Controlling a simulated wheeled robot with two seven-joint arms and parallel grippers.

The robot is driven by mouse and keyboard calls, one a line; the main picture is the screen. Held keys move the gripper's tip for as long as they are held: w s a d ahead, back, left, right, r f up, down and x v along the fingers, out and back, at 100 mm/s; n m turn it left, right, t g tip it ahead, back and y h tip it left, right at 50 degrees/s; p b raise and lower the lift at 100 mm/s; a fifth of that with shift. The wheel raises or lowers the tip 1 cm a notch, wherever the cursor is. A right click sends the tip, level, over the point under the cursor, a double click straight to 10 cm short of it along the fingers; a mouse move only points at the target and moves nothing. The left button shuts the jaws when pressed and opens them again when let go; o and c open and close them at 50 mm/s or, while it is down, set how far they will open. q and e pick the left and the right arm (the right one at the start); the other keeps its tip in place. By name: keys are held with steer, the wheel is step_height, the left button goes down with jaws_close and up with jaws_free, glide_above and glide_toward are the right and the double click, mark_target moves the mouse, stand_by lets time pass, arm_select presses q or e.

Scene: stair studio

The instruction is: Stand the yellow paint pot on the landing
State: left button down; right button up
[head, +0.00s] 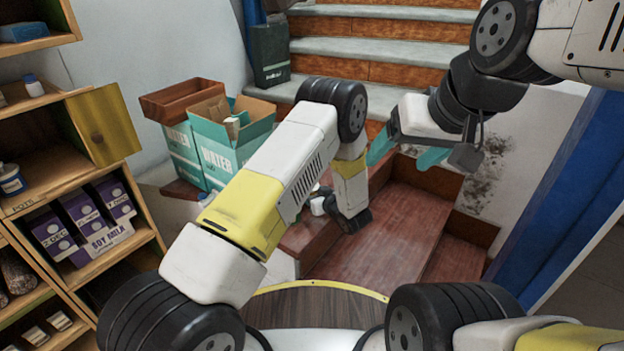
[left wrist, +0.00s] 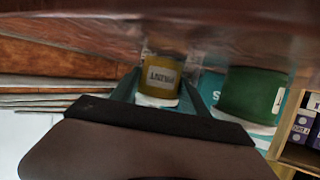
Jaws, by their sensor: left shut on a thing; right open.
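The yellow paint pot (left wrist: 161,76), with a pale label, is between the teal fingers of my left gripper (left wrist: 161,90) in the left wrist view. The gripper is shut on it. The pot is close to a reddish-brown surface across the top of that view; I cannot tell whether they touch. In the head view my left arm hides the pot and the fingers. The reddish-brown wooden landing (head: 391,238) lies right of my left wrist. My right gripper (head: 407,151) is open and empty, above the far part of the landing.
A green pot (left wrist: 250,94) stands beside the yellow one in the left wrist view. Teal water cartons (head: 221,153) and a brown box (head: 181,101) are left of the stairs (head: 381,48). A shelf with purple soy milk cartons (head: 82,216) stands left. A blue post (head: 560,185) is at right.

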arm_select(q)
steer(key=shift+f, duration=0.2)
steer(key=c, duration=0.6)
jaws_free()
steer(key=shift+o, duration=0.2)
